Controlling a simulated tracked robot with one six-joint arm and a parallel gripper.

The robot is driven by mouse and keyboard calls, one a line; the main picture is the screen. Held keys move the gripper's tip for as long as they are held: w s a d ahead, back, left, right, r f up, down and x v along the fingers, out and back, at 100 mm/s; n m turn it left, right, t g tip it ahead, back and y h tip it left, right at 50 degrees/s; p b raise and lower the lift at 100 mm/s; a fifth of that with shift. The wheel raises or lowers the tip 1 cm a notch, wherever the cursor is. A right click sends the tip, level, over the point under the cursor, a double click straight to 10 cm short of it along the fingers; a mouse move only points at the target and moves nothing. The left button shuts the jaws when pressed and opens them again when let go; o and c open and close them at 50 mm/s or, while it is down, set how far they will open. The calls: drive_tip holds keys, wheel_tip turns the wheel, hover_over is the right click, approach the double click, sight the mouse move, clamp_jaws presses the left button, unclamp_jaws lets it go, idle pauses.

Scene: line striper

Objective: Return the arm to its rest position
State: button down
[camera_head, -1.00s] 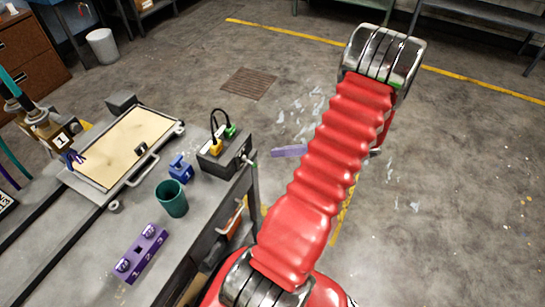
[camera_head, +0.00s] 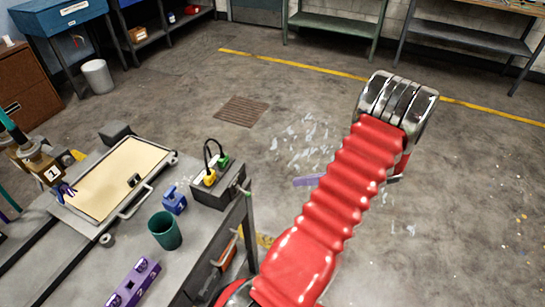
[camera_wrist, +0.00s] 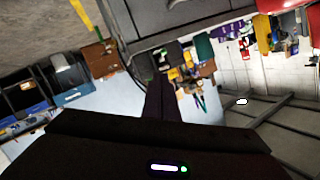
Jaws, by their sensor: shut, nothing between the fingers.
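My red ribbed arm (camera_head: 340,195) rises from the bottom of the head view to a silver joint (camera_head: 398,100) at upper right. It stands over open floor, to the right of the workbench. The arm's far part is mostly hidden behind the red sleeve. In the wrist view my gripper (camera_wrist: 160,88) shows dark and narrow, its fingers together with nothing between them. It appears clear of the objects beyond it.
The workbench (camera_head: 190,262) at left holds a cream-topped tray (camera_head: 118,175), a teal cup (camera_head: 165,230), a blue object (camera_head: 174,200), a purple block (camera_head: 133,284) and a grey box with plugs (camera_head: 218,187). The floor at right is free.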

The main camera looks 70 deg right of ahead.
idle(0.5)
drive_tip(key=s+a+f+m+g, duration=0.1)
drive_tip(key=a+f+m+g, duration=0.35)
drive_tip(key=m, duration=0.45)
drive_tip(key=w+a+r+n+g+h, duration=0.3)
drive_tip(key=w+a+r+g+h, duration=0.4)
drive_tip(key=w+a+r, duration=1.15)
drive_tip(key=w+a+r+n+t, duration=0.1)
drive_tip(key=w+a+r+n, duration=0.1)
drive_tip(key=a, duration=0.8)
drive_tip(key=w+a+r+n+t+y, duration=0.1)
drive_tip(key=a+r+n, duration=0.4)
drive_tip(key=a, duration=0.5)
drive_tip(key=shift+w+n+t, duration=0.3)
drive_tip(key=shift+w+t, duration=0.1)
drive_tip(key=shift+t, duration=0.05)
